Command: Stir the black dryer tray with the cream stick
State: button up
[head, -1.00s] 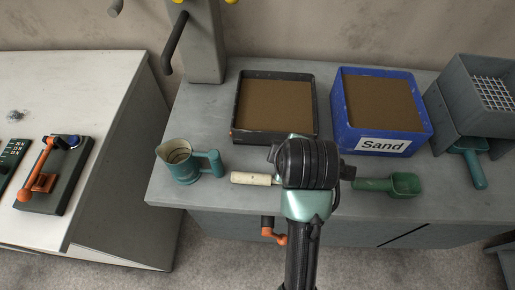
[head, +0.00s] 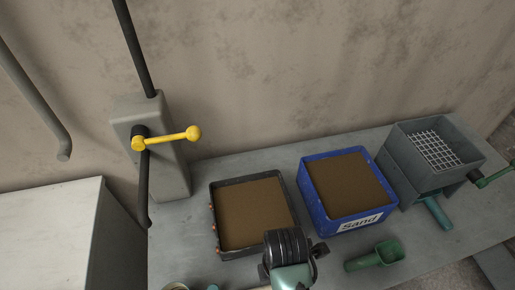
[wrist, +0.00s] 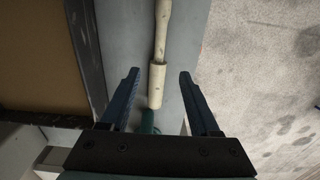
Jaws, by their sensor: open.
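The black dryer tray (head: 221,250), filled with brown sand, stands on the grey bench; its dark rim also shows at the left of the wrist view (wrist: 88,62). The cream stick (wrist: 158,78) lies on the bench in front of the tray, running lengthwise between the fingers in the wrist view. My gripper (wrist: 160,76) is open, with one finger on each side of the stick and clear gaps to both. In the head view my arm's end hides most of the stick.
A blue box (head: 318,208) marked "Sand" stands right of the tray, with a green scoop (head: 378,256) in front. A grey sieve box (head: 405,165) is at the right. A grey post with a yellow-knobbed lever (head: 168,138) rises behind the tray. The bench's front edge lies close to the stick.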

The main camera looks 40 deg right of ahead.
jog(key=shift+w+f, duration=0.15)
jog(key=shift+f, duration=0.75)
jog(key=shift+s+f, duration=0.2)
jog(key=shift+f, duration=0.3)
jog(key=f+p, duration=0.1)
jog(key=f, duration=0.3)
jog(key=shift+d+f, duration=0.15)
jog(key=shift+d, duration=0.05)
grip_shut()
